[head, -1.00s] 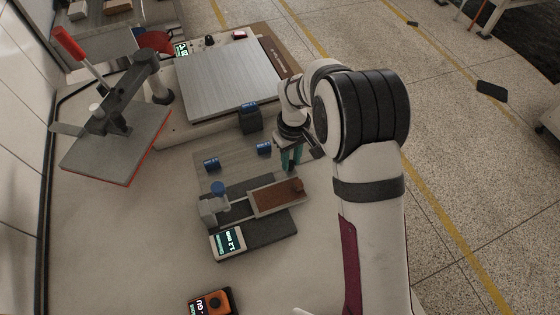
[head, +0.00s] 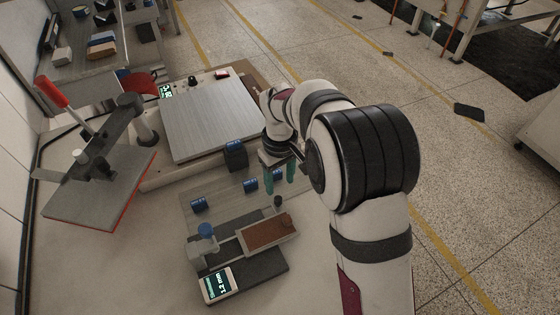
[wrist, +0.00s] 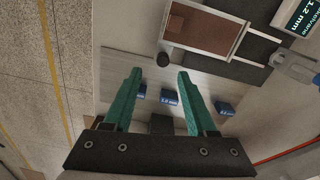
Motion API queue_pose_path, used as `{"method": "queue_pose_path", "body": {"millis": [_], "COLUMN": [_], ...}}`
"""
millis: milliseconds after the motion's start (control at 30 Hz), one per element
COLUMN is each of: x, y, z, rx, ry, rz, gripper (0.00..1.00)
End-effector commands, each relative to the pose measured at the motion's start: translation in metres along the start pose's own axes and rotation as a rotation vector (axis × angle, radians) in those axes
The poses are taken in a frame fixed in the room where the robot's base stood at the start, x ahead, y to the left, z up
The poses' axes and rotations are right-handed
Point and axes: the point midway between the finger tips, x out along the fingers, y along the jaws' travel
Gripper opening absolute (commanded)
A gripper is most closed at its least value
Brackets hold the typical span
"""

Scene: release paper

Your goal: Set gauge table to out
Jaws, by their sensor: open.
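The thickness gauge (head: 262,268) has a dark base, a lit display (head: 217,285) reading about 1.2 mm, and a blue-topped knob (head: 206,230). Its brown sliding table (head: 262,236) sits in a light frame, also in the wrist view (wrist: 200,28). A small black round knob (head: 278,201) stands at the table's far end, and shows in the wrist view (wrist: 162,59). My gripper (head: 279,186) is open and empty, with green fingers pointing down. In the wrist view its fingertips (wrist: 159,73) lie either side of the knob's line, with the knob just beyond them; contact is not visible.
Several blue-labelled blocks (head: 199,204) lie on a grey plate beside the gauge. A large metal plate device (head: 210,118) stands behind. A lever press with a red handle (head: 52,92) is at left. The bench right of the gauge is partly hidden by my arm.

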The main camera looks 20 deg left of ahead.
Motion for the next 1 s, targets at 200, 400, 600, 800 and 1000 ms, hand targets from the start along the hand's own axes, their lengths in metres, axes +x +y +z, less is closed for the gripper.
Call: {"method": "queue_pose_path", "body": {"millis": [200,400,600,800,1000], "x": [-0.065,-0.092,-0.095,-0.095,-0.12], "y": [0.001,0.0,0.001,0.0,0.015], "z": [-0.001,0.0,0.0,0.0,0.054], "rx": [0.001,0.001,0.0,0.001,0.212], "ry": [0.004,0.001,0.0,0.0,0.009], "rz": [0.001,0.0,0.001,0.0,-0.021], "gripper": [0.57,0.57,0.57,0.57,0.57]}}
